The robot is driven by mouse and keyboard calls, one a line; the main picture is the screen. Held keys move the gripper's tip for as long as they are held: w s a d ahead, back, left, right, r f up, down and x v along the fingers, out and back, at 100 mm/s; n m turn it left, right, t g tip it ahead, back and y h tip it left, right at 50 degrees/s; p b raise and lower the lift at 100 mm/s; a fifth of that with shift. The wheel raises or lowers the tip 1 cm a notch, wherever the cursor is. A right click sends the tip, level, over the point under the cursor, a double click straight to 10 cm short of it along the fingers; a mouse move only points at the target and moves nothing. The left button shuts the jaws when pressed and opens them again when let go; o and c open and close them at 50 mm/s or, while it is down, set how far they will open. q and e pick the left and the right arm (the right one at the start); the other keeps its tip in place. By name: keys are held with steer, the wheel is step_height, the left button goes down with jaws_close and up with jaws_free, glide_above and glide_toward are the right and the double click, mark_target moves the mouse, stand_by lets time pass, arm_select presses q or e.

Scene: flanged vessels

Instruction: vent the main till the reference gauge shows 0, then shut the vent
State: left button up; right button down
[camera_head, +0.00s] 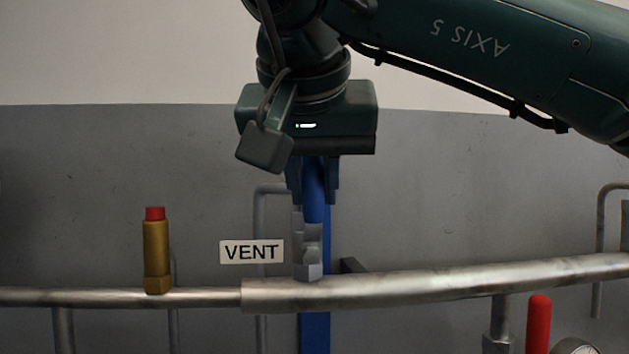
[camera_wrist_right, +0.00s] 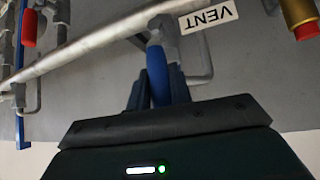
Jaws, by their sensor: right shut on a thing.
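The vent valve (camera_head: 308,262) is a grey fitting on top of the main pipe (camera_head: 400,287), beside a white VENT label (camera_head: 252,251). Its blue handle (camera_head: 315,195) stands upright. My right gripper (camera_head: 313,190) comes down from above and is shut on the blue handle. In the right wrist view, the blue handle (camera_wrist_right: 157,75) sits between the fingers, with the VENT label (camera_wrist_right: 209,16) near it. A gauge (camera_head: 575,347) shows only its top rim at the bottom right edge, so its reading is hidden. My left gripper is not in view.
A brass fitting with a red cap (camera_head: 156,250) stands on the pipe at left. A red handle (camera_head: 538,325) rises at lower right near the gauge. Thin grey pipes run along the grey wall (camera_head: 80,200). The space between brass fitting and label is clear.

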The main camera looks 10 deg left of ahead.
steer(key=c, duration=1.3)
jaws_free()
steer(key=shift+o, duration=0.2)
steer(key=shift+s, duration=0.1)
steer(key=a+v, duration=0.1)
steer(key=v, duration=1.2)
steer(key=shift+d, duration=0.45)
